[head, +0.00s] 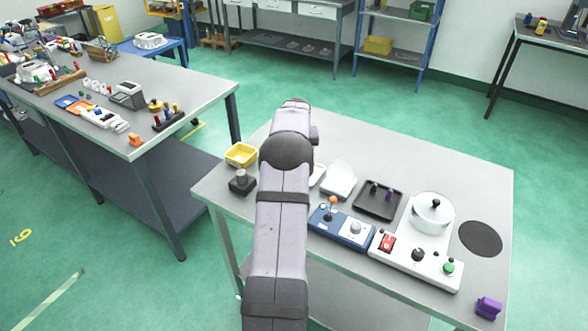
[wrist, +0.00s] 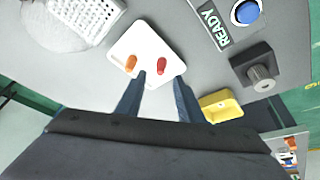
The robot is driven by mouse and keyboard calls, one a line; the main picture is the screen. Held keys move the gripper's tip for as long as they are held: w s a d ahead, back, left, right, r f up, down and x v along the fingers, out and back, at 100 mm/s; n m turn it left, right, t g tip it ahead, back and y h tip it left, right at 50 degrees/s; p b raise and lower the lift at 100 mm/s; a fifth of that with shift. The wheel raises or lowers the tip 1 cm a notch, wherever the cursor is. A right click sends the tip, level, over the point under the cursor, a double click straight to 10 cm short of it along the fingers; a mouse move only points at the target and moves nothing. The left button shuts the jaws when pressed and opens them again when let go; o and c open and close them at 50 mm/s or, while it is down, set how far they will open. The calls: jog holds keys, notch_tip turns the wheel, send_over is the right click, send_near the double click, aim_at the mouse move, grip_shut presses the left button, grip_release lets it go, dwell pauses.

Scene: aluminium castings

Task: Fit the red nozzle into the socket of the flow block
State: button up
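A small red piece (wrist: 161,66), which looks like the red nozzle, lies on a white square tray (wrist: 124,50) in the wrist view. An orange piece (wrist: 131,63) lies to its left on the same tray. My gripper (wrist: 160,80) is open, with its two fingers apart and nothing seen between them. The fingertips overlap the tray's near edge in the picture, close to the red piece; the height gap cannot be told. In the head view my arm hides the gripper and most of the tray. I cannot identify the flow block or its socket with certainty.
A dark block with a knob (wrist: 258,70) and a yellow bin (wrist: 220,106) stand right of the tray in the wrist view. A white perforated piece (wrist: 90,14) is at upper left. The head view shows control boxes (head: 415,258), a black tray (head: 377,200) and a white pot (head: 432,214).

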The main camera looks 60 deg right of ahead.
jog(key=shift+p+x, duration=1.5)
jog(key=shift+x, duration=1.1)
jog(key=shift+w, duration=0.15)
grip_shut()
